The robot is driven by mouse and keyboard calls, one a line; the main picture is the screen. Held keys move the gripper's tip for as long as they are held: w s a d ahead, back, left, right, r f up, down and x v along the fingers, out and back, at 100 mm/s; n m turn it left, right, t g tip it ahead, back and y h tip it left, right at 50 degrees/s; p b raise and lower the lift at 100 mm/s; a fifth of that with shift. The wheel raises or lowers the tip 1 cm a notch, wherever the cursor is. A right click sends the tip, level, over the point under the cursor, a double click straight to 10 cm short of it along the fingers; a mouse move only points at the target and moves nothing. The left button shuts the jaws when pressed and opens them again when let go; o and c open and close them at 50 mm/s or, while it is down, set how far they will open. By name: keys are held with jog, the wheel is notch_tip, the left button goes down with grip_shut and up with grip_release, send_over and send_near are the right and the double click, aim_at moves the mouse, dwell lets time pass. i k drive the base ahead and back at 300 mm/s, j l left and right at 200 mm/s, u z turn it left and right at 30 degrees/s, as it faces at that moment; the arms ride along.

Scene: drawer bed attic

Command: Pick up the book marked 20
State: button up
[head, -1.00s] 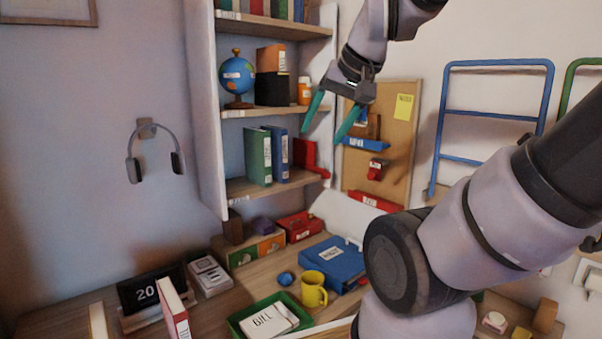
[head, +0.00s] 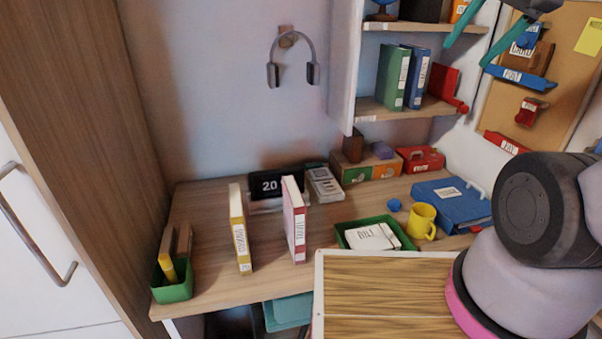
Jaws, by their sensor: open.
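A yellow book (head: 240,228) stands upright on the desk, with a white spine label and a small mark at its foot that is too small to read surely. A red book (head: 295,220) stands upright to its right, also with a white spine label. A black display block (head: 270,184) behind them shows the number 20. I cannot tell which book carries the mark 20. My gripper (head: 466,55) is at the top right, its teal fingers apart and empty, well away from both standing books.
A green pen holder (head: 172,288) stands at the desk's left end, by a wooden cabinet (head: 80,110). A green tray (head: 346,232), a yellow mug (head: 422,222) and a blue binder (head: 452,203) lie to the right. Shelf books (head: 392,78) stand above. Desk between the books is clear.

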aim_at(237, 217)
jog(key=j+u, duration=0.1)
jog(key=u, duration=0.25)
jog(key=j+u, duration=0.1)
jog(key=u, duration=0.25)
jog(key=j+u, duration=0.1)
jog(key=u, duration=0.3)
jog(key=k+j+z, duration=0.35)
jog(key=j, duration=0.4)
jog(key=k+j+z, duration=0.4)
jog(key=j, duration=0.3)
jog(key=k+j+z, duration=0.35)
jog(key=j, duration=0.25)
jog(key=i+j, duration=0.2)
jog(key=i, duration=0.05)
